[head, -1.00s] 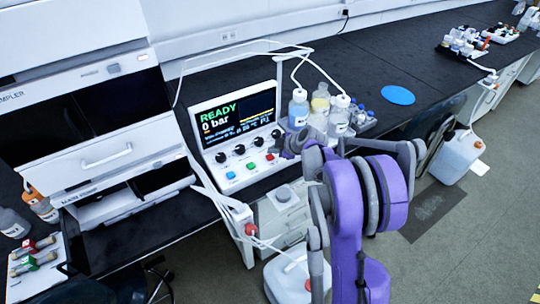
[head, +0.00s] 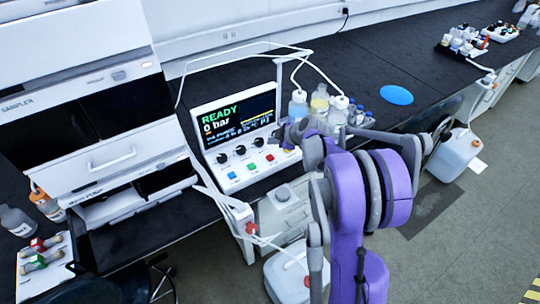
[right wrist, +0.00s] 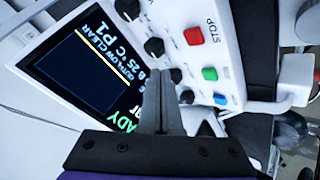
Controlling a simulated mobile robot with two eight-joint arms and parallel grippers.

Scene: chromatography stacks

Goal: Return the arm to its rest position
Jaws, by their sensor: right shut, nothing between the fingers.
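My right arm (head: 345,195), purple and grey, comes up from the bottom of the head view and bends in front of the bench. My right gripper (head: 288,131) is at the right end of the control panel (head: 211,166), partly hidden by my own arm. In the right wrist view the right gripper (right wrist: 160,100) is shut and empty, its fingers in front of the panel's screen (right wrist: 85,70) and knobs. A gap cannot be judged there. The screen reads READY and 0 bar. My left gripper is in neither view.
Capped bottles (head: 298,105) and small vials stand just behind the gripper. A blue disc (head: 396,95) lies on the black bench (head: 380,65). A white jug (head: 290,275) stands below the bench front. The sampler stack (head: 95,120) is at the left.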

